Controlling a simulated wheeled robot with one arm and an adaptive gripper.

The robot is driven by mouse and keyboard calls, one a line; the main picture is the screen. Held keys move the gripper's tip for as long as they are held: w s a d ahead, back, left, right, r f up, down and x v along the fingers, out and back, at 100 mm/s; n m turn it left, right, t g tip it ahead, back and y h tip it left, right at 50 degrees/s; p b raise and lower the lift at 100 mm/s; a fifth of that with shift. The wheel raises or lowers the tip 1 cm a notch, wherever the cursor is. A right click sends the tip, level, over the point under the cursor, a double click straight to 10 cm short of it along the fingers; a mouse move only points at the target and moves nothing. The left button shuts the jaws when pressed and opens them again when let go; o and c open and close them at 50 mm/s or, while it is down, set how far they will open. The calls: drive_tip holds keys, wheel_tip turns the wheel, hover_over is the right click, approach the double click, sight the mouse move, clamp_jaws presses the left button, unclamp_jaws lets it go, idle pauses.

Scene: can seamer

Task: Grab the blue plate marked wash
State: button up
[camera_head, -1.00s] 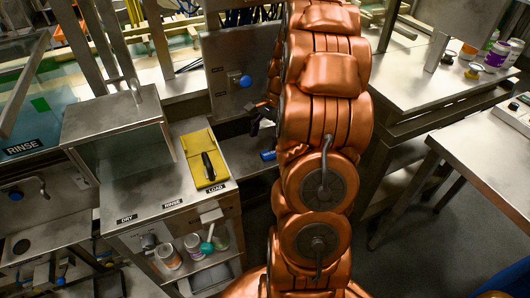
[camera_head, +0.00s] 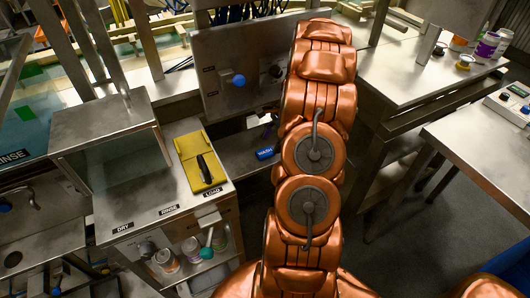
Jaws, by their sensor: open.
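The blue plate marked WASH (camera_head: 265,153) lies on a low metal surface just left of my copper arm, with its white lettering readable. My gripper (camera_head: 270,128) shows only as a small dark part at the left side of my arm, a little above the plate in the picture. My arm hides most of it. It is open, and the plate is apart from it.
A metal panel with a blue knob (camera_head: 238,81) stands behind the plate. Metal tables (camera_head: 400,70) stand on the right.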

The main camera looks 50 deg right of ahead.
sight(265, 152)
drive_tip(key=shift+w+p+x, duration=0.2)
drive_tip(key=shift+p+x, duration=0.15)
drive_tip(key=shift+x, duration=1.55)
drive_tip(key=shift+r, duration=0.1)
drive_tip(key=c, duration=1)
drive_tip(key=shift+c, duration=0.2)
